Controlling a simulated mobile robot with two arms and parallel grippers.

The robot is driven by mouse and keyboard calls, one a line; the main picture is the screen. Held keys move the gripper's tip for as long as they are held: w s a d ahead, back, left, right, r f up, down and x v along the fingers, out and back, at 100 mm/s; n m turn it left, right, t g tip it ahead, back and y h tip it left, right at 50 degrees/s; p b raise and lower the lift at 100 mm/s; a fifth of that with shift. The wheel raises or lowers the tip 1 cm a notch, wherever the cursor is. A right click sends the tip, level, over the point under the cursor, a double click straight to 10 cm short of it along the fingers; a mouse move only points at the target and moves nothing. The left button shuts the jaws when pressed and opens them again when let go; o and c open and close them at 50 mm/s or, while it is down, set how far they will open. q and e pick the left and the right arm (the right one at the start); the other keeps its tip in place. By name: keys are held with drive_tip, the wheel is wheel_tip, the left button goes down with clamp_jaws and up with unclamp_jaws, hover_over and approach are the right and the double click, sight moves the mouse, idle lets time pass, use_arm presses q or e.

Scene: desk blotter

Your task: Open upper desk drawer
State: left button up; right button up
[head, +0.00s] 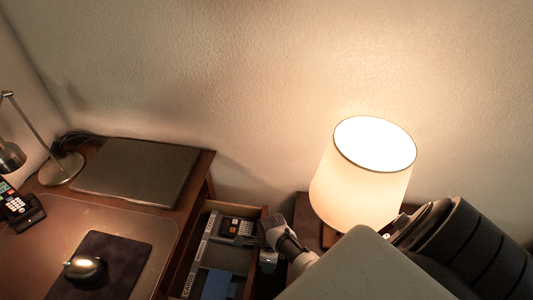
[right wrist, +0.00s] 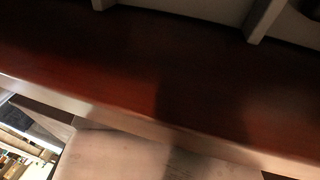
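The desk (head: 190,215) stands at the left in the head view. Its upper drawer (head: 262,212) is pulled out at the desk's right side, and its inside shows. A calculator (head: 237,228) and a grey divided tray (head: 206,240) lie in it. My right gripper (head: 272,232) is over the drawer's right side; I cannot tell whether it touches the drawer or how its fingers stand. The right wrist view shows a reddish-brown wooden surface (right wrist: 130,75) close up; which part of the furniture it is stays unclear. My left gripper is not in view.
A lit table lamp (head: 350,185) stands on a wooden stand behind my right arm. On the desk are a closed laptop (head: 135,172), a phone (head: 22,208), a desk lamp (head: 62,170), and a mouse (head: 84,268) on a dark pad (head: 122,262). The wall is behind.

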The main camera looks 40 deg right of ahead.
drive_tip(key=o, duration=0.4)
drive_tip(key=p+v, duration=0.2)
drive_tip(key=v, duration=0.9)
drive_tip(key=shift+p, duration=0.4)
drive_tip(key=shift+f, duration=0.1)
